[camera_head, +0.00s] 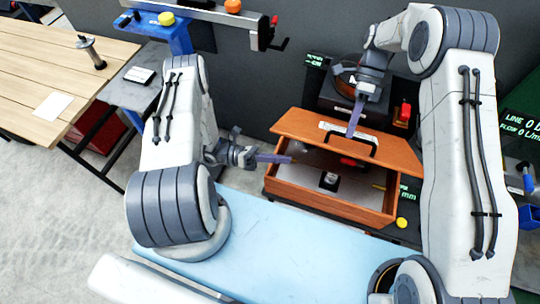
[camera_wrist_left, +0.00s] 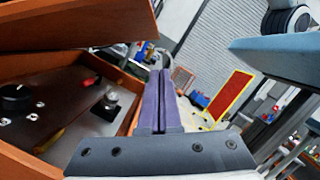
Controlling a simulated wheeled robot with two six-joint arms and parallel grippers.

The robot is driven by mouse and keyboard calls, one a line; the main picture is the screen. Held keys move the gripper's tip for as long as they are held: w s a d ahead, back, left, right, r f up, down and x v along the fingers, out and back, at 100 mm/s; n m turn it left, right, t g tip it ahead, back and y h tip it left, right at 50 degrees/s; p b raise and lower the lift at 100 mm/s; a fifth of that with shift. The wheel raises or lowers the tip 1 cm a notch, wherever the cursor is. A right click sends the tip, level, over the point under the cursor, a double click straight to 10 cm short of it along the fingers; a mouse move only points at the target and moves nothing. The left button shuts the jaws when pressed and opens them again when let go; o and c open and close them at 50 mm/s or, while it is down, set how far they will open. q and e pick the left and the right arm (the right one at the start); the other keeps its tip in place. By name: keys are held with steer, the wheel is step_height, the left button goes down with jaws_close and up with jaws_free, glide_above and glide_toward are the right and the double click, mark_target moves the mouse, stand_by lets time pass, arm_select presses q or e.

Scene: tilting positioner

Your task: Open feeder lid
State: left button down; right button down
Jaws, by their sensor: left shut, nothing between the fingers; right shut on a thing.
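The feeder is an orange-brown box (camera_head: 330,195) with its lid (camera_head: 295,124) raised at the front, so its inside shows under the lid. In the left wrist view the lid (camera_wrist_left: 75,22) slants above the open box (camera_wrist_left: 132,118). My right gripper (camera_head: 353,130) points down and is shut on the black lid handle (camera_head: 372,142); the exact grip is small to see. My left gripper (camera_head: 289,159) is shut and empty at the box's left side, near the gap under the lid; its purple fingers are together in the left wrist view (camera_wrist_left: 160,75).
Inside the box are a small dark block (camera_head: 329,180) and a red part (camera_head: 348,162). A pale blue surface (camera_head: 270,245) lies in front of the box. A wooden table (camera_head: 50,80) stands at the far left, with open floor before it.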

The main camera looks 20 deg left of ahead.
steer(key=shift+w+f, duration=0.1)
steer(key=shift+w, duration=0.1)
arm_select(q)
steer(key=w+d+r, duration=0.3)
steer(key=r, duration=0.1)
steer(key=shift+d, duration=0.35)
arm_select(e)
steer(key=shift+s, duration=0.1)
arm_select(q)
steer(key=shift+w+r+n, duration=0.4)
steer(key=shift+w+r, duration=0.15)
steer(key=shift+r, duration=0.3)
arm_select(e)
steer(key=shift+f, duration=0.15)
